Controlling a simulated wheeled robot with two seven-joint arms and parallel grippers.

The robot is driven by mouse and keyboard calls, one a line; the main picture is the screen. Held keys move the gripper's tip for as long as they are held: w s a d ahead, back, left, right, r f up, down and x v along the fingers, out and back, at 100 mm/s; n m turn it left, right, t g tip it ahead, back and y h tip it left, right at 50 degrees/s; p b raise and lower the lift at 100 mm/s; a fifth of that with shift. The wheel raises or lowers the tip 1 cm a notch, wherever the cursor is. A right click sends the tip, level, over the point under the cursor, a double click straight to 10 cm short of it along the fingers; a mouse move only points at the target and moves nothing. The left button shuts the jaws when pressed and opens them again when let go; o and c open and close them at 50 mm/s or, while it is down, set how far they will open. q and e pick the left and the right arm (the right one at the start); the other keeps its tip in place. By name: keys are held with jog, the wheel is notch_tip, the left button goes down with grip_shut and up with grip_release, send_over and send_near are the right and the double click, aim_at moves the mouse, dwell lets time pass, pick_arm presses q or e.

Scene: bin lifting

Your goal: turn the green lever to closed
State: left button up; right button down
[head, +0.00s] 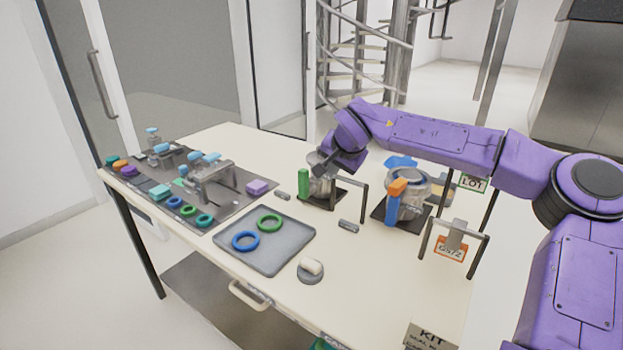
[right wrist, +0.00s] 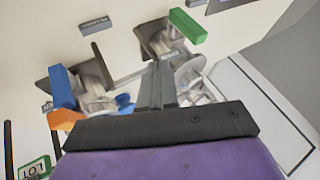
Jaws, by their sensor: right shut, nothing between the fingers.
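The green lever (head: 303,182) stands upright in the head view, at the left side of a grey metal valve (head: 320,187) on a dark base plate. In the right wrist view the green lever (right wrist: 188,25) lies beyond my fingertips, beside the valve body. My right gripper (head: 324,165) is at the valve's top, close behind the lever. In the right wrist view its fingers (right wrist: 157,72) are together with nothing between them. Whether they touch the valve I cannot tell. My left gripper is not in view.
A second valve with a blue lever (head: 391,208) and orange part (head: 397,187) stands to the right. Metal frames stand near both valves. A grey tray (head: 268,262) holds a blue ring (head: 245,241) and a green ring (head: 269,223). A mat with fittings lies left.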

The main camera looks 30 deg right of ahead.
jog(key=p, duration=0.1)
send_near(309, 187)
notch_tip(309, 187, down, 4)
jog(key=d, duration=0.2)
jog(key=w, duration=0.1)
jog(key=w+a+p, duration=0.1)
jog(key=shift+w+a+r, duration=0.15)
jog(key=shift+w+r, duration=0.1)
jog(key=shift+w, duration=0.15)
